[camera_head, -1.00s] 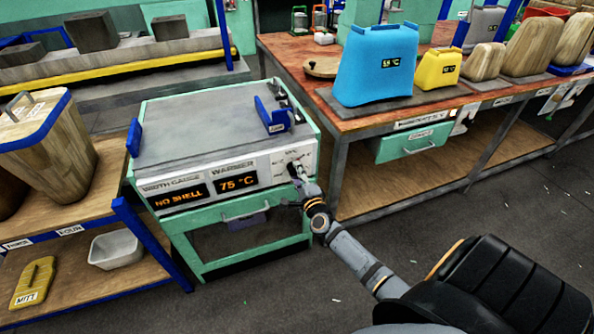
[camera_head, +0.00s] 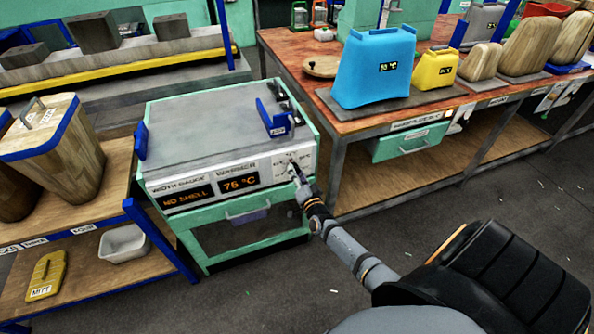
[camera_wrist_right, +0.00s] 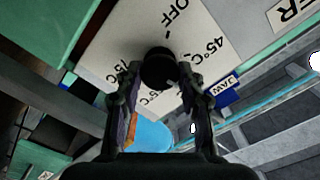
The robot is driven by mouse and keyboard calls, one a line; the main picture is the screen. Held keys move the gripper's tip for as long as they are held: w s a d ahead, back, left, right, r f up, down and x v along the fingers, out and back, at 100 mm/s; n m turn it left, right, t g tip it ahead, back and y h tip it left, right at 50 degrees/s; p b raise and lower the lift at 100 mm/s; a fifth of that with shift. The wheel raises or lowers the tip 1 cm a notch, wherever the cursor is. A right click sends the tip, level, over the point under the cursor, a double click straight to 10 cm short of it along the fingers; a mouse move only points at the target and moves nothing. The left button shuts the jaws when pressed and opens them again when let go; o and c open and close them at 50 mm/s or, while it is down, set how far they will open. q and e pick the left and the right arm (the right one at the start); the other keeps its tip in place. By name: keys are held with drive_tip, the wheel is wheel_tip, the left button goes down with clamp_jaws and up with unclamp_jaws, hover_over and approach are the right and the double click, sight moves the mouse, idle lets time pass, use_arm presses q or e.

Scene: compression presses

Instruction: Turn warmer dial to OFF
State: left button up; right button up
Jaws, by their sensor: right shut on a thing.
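The warmer (camera_head: 232,165) is a green-framed bench unit with a grey top. Its white front panel has a display (camera_head: 239,182) that appears to read 75 °C, beside a width gauge display reading NO SHELL. The black warmer dial (camera_wrist_right: 158,68) shows in the right wrist view on a white plate marked OFF, 45 °C and 75 °C, with another mark partly hidden. My right gripper (camera_wrist_right: 158,80) is shut on the dial, one finger on each side. In the head view the right gripper (camera_head: 297,170) covers most of the dial. I cannot tell the dial's pointer direction. My left gripper is not in view.
A wooden-topped bench (camera_head: 350,130) with a blue shell (camera_head: 373,68) and a yellow shell (camera_head: 436,68) stands to the right. A blue-edged shelf (camera_head: 120,215) stands to the left. Open floor lies in front of the warmer.

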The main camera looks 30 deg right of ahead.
drive_tip(key=n+p, duration=0.3)
drive_tip(key=n, duration=0.7)
drive_tip(key=n+p, duration=0.4)
drive_tip(key=n, duration=0.7)
drive_tip(key=shift+a+f, duration=0.15)
drive_tip(key=shift+a, duration=0.05)
idle(0.5)
drive_tip(key=o, duration=1.2)
drive_tip(key=shift+c, duration=0.2)
